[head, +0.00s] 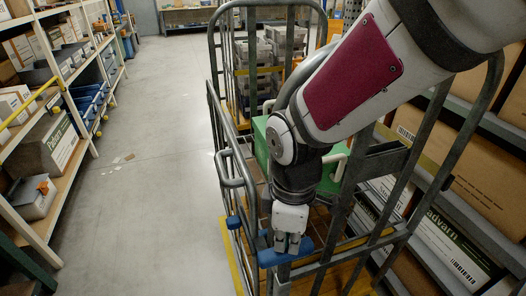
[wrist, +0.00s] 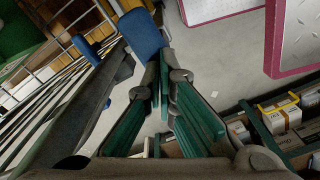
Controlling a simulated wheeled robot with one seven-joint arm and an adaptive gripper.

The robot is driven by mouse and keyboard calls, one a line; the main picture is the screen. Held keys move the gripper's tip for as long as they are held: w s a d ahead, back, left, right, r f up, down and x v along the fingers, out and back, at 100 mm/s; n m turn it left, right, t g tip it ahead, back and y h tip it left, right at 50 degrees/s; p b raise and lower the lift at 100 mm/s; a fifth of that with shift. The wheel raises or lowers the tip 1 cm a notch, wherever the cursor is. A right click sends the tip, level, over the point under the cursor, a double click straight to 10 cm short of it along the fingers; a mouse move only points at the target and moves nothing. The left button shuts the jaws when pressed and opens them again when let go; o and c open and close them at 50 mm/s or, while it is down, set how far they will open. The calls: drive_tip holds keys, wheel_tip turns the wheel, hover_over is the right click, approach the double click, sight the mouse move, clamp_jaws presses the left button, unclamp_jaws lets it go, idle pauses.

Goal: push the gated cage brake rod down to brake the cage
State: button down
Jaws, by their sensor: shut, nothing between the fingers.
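The cage (head: 214,110) is a grey tubular roll cage with a gate side, standing in front of me. A blue-ended bar (head: 268,259) at its near end looks like the brake rod. My gripper (head: 288,246) points down over this bar, shut and empty, and hides part of it. In the wrist view, my shut fingertips (wrist: 160,75) are close to a blue end piece (wrist: 142,36); I cannot tell whether they touch it. A smaller blue piece (head: 233,222) sits on the cage's left side.
A green crate (head: 262,140) stands inside the cage. Another loaded cage (head: 245,48) is behind it. Racks with boxes line the left (head: 78,112) and the right (head: 455,215).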

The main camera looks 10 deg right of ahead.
drive_tip(key=shift+f, duration=0.45)
drive_tip(key=shift+s+r+p, duration=0.1)
drive_tip(key=shift+r+p, duration=1.8)
drive_tip(key=shift+r, duration=1.65)
drive_tip(key=shift+r, duration=0.15)
drive_tip(key=s+d+r+m+t, duration=0.2)
drive_tip(key=s+d+r+m, duration=0.1)
drive_tip(key=d+r+m, duration=0.2)
drive_tip(key=s+d+r+m+t, duration=0.3)
drive_tip(key=s+d+r+m, duration=0.1)
drive_tip(key=r+m, duration=0.5)
drive_tip(key=shift+s+d+r+t, duration=0.3)
drive_tip(key=shift+d+r, duration=0.2)
drive_tip(key=shift+d, duration=0.15)
